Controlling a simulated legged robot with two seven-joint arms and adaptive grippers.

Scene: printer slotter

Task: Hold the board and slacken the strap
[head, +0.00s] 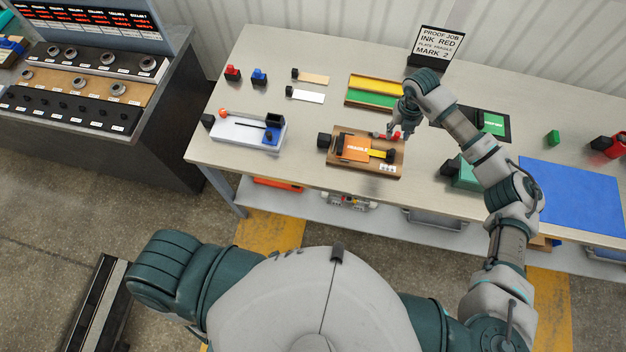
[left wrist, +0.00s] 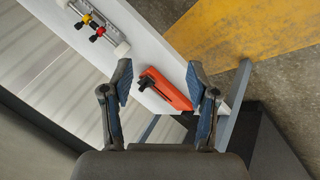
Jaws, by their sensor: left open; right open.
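A wooden board (head: 399,159) lies on the bench, carrying an orange plate (head: 354,148) marked fragile. A yellow strap (head: 378,153) with black parts shows to the right of the plate, and a small red part (head: 379,135) shows at the board's far side. A black block is at its left end. My right gripper (head: 394,130) is open, just above the board's far right corner; whether it touches anything cannot be told. My left gripper (left wrist: 160,75) is open and empty in the left wrist view, away from the board; the head view does not show it.
A white fixture (head: 245,131) stands left of the board. A yellow and green tray (head: 375,92) lies behind it, and a blue mat (head: 572,194) lies at the right. On the lower shelf is an orange tool (left wrist: 168,88), seen between my left fingers.

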